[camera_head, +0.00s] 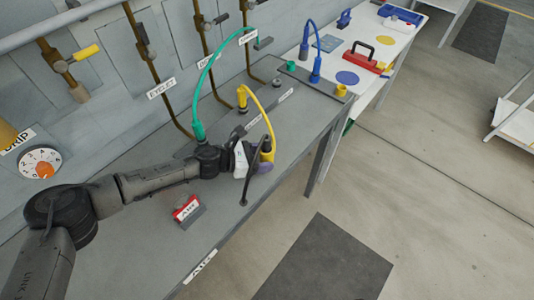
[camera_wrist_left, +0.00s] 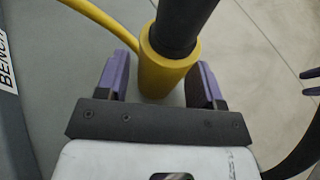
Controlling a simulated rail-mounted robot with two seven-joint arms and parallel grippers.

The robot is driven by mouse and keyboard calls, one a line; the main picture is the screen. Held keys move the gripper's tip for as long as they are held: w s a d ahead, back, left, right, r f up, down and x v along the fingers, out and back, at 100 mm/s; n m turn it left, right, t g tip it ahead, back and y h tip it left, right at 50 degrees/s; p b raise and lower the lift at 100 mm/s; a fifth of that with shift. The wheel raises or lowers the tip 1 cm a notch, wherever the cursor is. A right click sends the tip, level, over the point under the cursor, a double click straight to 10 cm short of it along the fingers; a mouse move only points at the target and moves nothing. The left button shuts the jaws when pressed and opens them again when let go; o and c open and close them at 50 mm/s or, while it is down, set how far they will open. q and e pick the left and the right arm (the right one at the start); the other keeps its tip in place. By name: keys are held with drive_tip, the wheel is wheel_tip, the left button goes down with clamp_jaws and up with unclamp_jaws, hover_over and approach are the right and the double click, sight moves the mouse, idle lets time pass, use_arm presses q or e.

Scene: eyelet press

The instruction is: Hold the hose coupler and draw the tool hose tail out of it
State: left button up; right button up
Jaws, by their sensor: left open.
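A yellow coupler (camera_head: 267,155) stands near the front edge of the grey bench, with a yellow hose (camera_head: 267,112) running to it. My left gripper (camera_head: 254,164) is open around the coupler; gaps show beside the fingers. Two purple tips (camera_wrist_left: 311,82) at the right edge of the wrist view look like my right gripper; the rest is out of frame.
A green hose (camera_head: 207,78) arches behind the coupler. A yellow fitting (camera_head: 242,97) stands on the bench behind. A dial (camera_head: 40,163) is at left. Open floor lies right of the bench.

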use_arm(q)
drive_tip(key=shift+d, duration=0.1)
use_arm(e)
drive_tip(key=shift+a, duration=0.1)
use_arm(q)
drive_tip(key=c, duration=0.6)
drive_tip(key=o, duration=0.6)
drive_tip(key=shift+c, duration=0.2)
drive_tip(key=c, duration=0.6)
